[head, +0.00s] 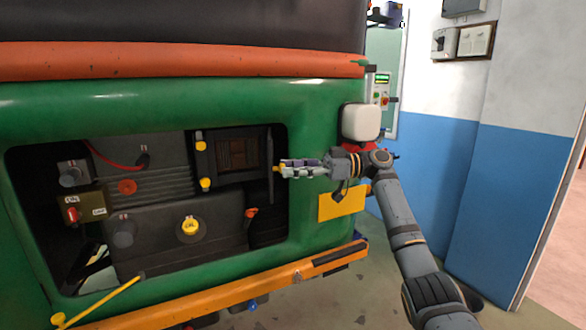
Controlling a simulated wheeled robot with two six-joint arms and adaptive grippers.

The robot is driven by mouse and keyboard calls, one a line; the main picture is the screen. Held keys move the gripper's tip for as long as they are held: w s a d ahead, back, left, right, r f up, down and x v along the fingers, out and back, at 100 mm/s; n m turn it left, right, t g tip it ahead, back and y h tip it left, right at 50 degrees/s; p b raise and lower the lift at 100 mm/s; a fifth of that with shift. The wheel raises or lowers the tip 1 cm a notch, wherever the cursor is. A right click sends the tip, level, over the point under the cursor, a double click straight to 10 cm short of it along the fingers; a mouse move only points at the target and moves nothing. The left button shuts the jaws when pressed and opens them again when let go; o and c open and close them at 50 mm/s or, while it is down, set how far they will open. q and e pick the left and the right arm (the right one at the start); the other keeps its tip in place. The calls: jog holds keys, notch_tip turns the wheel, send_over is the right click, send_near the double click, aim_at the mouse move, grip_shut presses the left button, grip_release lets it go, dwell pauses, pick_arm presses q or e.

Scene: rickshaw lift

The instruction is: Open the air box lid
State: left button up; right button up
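The air box (200,165) is a dark box in the upper right of the engine bay, with yellow clips on its left edge. Its front stands open, and a brown ribbed filter (237,154) shows inside. A thin dark upright panel (270,152), seen nearly edge-on at the box's right side, looks like the lid swung out to the right. My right gripper (283,169) points left, with its fingertips close to this panel's right side. Its fingers lie close together in this side view; I cannot tell their gap or any contact. My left gripper is out of view.
The green rickshaw body (330,110) surrounds the bay. An oil cap (189,228) and a switch box (85,207) sit inside it. An orange bumper (220,295) runs below, with a yellow rod (100,300) at left. A blue and white wall stands at right.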

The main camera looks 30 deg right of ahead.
jog(key=v, duration=1.2)
jog(key=shift+s, duration=0.1)
